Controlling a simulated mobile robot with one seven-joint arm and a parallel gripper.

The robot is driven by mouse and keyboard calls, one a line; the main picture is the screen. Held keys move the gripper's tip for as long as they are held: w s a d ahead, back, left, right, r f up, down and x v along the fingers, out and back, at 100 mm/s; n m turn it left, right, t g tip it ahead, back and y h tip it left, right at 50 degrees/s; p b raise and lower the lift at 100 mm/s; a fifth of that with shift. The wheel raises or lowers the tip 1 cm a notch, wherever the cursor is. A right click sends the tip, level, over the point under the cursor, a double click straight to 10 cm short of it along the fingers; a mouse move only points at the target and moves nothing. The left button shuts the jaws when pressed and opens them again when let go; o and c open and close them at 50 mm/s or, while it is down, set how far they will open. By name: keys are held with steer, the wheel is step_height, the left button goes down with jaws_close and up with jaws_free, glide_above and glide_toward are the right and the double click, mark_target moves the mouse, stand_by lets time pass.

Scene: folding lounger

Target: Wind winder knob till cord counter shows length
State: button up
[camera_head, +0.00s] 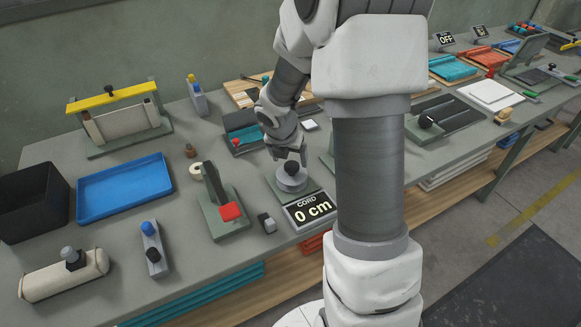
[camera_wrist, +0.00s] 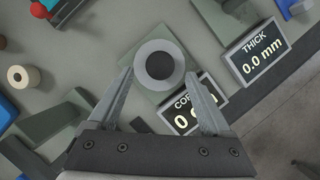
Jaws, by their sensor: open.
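The winder (camera_head: 292,180) is a grey round drum on a green base near the middle of the bench, with a dark knob (camera_head: 291,167) on top. The knob (camera_wrist: 160,66) also shows from above in the wrist view. The cord counter (camera_head: 309,209) stands at the winder's front and reads "CORD 0 cm". In the wrist view the counter (camera_wrist: 187,122) is partly hidden by a finger. My gripper (camera_head: 290,157) is over the winder, pointing down. In the wrist view my gripper (camera_wrist: 160,76) is open, its fingers to either side of the knob with gaps, holding nothing.
A second display (camera_wrist: 254,54) reading "THICK 0.0 mm" stands to the right of the winder. A green stand with a red block (camera_head: 230,211) and a small grey block (camera_head: 267,222) are to its left. My arm hides much of the bench to the right.

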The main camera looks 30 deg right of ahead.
mark_target(291, 166)
steer(key=shift+b+x, duration=0.35)
steer(key=shift+x, duration=1.45)
jaws_close()
